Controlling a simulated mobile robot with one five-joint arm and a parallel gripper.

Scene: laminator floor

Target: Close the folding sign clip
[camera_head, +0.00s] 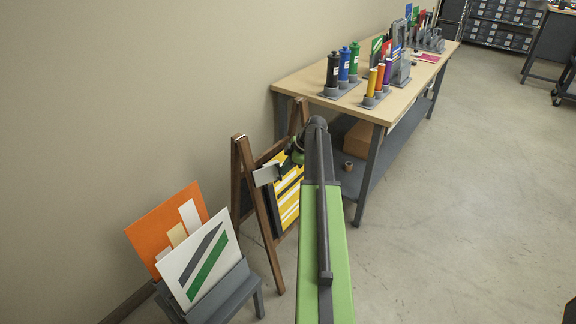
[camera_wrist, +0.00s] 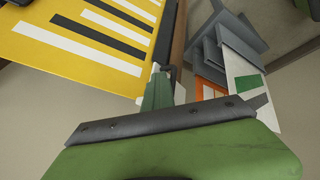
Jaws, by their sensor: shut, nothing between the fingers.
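The folding sign (camera_head: 243,178) is a dark wooden A-frame with a yellow panel (camera_head: 288,188) striped in white and black. A light grey plate (camera_head: 267,175), which looks like the clip, sits at its front wooden leg; I cannot tell its angle. My gripper (camera_head: 292,152) is beside the upper part of the sign, partly hidden by my arm. In the wrist view, my gripper (camera_wrist: 159,92) is shut and empty, its tip close to the sign's wooden post (camera_wrist: 179,45). The yellow panel (camera_wrist: 85,35) fills the upper left there. I cannot tell whether gripper and sign touch.
A grey rack (camera_head: 232,292) with orange (camera_head: 165,225) and white (camera_head: 195,268) boards stands at the lower left. A workbench (camera_head: 300,82) with bottles and tools stands behind the sign along the wall. The floor (camera_head: 440,210) to the right is clear.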

